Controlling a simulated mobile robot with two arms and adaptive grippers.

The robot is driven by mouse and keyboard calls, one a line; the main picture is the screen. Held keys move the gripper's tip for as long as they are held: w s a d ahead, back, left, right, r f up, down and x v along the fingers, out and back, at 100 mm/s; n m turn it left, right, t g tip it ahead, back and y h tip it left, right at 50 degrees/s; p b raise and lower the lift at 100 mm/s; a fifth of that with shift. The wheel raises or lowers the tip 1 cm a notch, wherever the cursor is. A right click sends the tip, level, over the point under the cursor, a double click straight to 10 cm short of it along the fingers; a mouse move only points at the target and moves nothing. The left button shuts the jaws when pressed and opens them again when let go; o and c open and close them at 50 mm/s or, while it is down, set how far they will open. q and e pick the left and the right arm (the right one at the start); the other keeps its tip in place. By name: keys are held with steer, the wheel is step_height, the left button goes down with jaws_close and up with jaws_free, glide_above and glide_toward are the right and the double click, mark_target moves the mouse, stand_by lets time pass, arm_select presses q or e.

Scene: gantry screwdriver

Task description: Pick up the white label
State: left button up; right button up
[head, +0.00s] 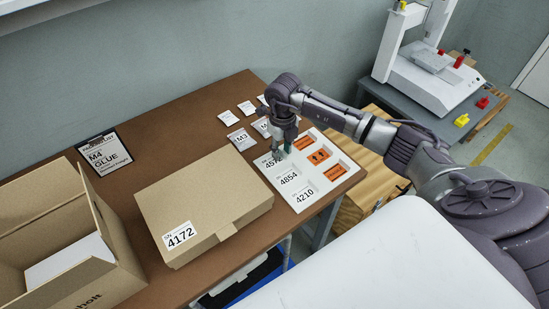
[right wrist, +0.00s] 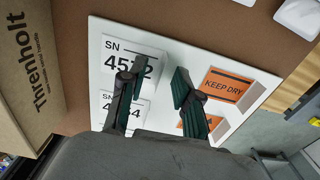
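A white label with a number beginning 45 (head: 271,161) lies at the far left of a white board (head: 335,190); it also shows in the right wrist view (right wrist: 117,52), its digits partly covered by a finger. White labels 4854 (head: 290,178) and 4210 (head: 305,196) lie below it in the same column. My right gripper (head: 283,150) is over the far end of the board, at the first label. In the right wrist view its fingers (right wrist: 153,84) are apart with nothing held between them, one over the labels, the other over bare board. Contact cannot be told.
Orange labels (head: 319,157) fill the board's other column. A closed carton (head: 205,195) bearing label 4172 and an open carton (head: 75,260) stand to the left. Several small white packets (head: 228,118) lie behind the board. A packing list (head: 103,153) lies at the back left.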

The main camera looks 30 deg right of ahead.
jaws_close()
steer(key=shift+r, duration=0.1)
